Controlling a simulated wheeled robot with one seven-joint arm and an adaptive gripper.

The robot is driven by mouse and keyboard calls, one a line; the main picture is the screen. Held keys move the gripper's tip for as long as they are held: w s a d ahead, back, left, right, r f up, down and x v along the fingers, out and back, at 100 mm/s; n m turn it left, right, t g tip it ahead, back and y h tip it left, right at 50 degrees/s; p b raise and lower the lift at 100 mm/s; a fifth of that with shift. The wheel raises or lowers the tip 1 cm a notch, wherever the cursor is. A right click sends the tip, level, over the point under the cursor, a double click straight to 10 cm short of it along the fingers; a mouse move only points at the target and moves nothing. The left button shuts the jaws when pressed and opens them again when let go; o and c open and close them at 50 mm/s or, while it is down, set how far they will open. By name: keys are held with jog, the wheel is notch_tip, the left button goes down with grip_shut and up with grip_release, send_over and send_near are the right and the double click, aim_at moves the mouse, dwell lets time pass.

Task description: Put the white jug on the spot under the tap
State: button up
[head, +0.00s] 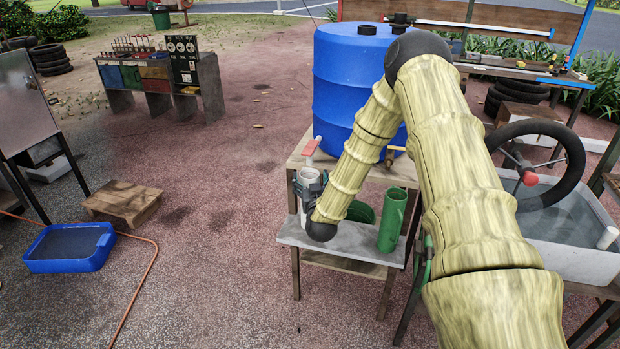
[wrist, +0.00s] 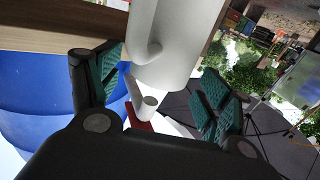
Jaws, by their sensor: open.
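The white jug (wrist: 165,45) fills the top middle of the wrist view, between the two green-padded fingers of my gripper (wrist: 160,72). The fingers are open, with a gap showing beside the jug at the right. In the head view, a pale part of the jug (head: 308,174) shows at my gripper (head: 312,190), below the red-handled tap (head: 311,147) of the blue barrel. My wrist hides the jug's lower part, so I cannot tell exactly how its base sits on the grey shelf (head: 345,243). The tap's red handle (wrist: 142,126) also shows in the wrist view.
The blue barrel (head: 345,85) stands above on a wooden stand. A grey basin (head: 565,235) is at right. Open ground lies left of the stand.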

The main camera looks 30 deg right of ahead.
jog(key=b+v, duration=0.1)
jog(key=v, duration=0.8)
jog(key=s+a+f+n+g+y, duration=0.2)
jog(key=s+a+f+g+y, duration=0.15)
jog(key=s+a+f, duration=0.55)
jog(key=s+a+f+n+g+y, duration=0.1)
jog(key=s+a+f+g+y, duration=0.35)
jog(key=f, duration=0.75)
jog(key=s+a+f+g, duration=0.2)
jog(key=s+a+f, duration=0.1)
jog(key=s, duration=0.6)
jog(key=s+a+f+n+g, duration=0.1)
jog(key=s+a+f+g, duration=0.2)
jog(key=s, duration=0.7)
jog(key=s+a+f+g, duration=0.3)
jog(key=s+a, duration=0.1)
jog(key=s, duration=0.6)
jog(key=shift+f+n, duration=0.2)
jog(key=shift+n, duration=0.2)
